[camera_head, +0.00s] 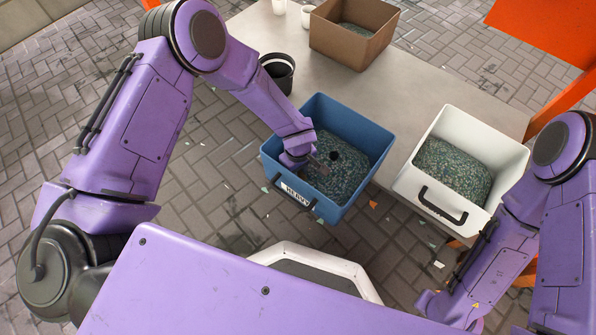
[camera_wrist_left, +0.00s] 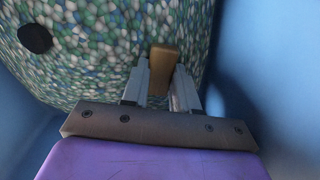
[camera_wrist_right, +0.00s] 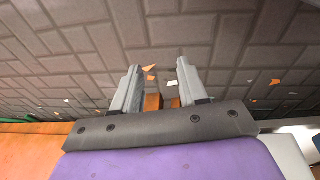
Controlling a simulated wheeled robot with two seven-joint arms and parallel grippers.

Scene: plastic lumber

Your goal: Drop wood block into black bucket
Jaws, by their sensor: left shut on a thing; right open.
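The wood block (camera_wrist_left: 165,55) is a small tan-brown piece. It sits between the fingers of my left gripper (camera_wrist_left: 160,82) in the left wrist view. My left gripper (camera_head: 316,166) is shut on it, down inside the blue bin (camera_head: 364,180), just over or at the plastic chips. In the head view I cannot make out the block clearly. The black bucket (camera_head: 287,83) stands on the table behind the blue bin, partly hidden by my left arm. My right gripper (camera_wrist_right: 158,75) is open and empty, above the brick floor.
A white bin (camera_head: 474,223) with chips is right of the blue bin. A cardboard box (camera_head: 335,42) and white cups (camera_head: 306,16) stand at the back of the table (camera_head: 425,90). A dark round thing (camera_wrist_left: 35,38) lies on the chips. Orange structures are at the right.

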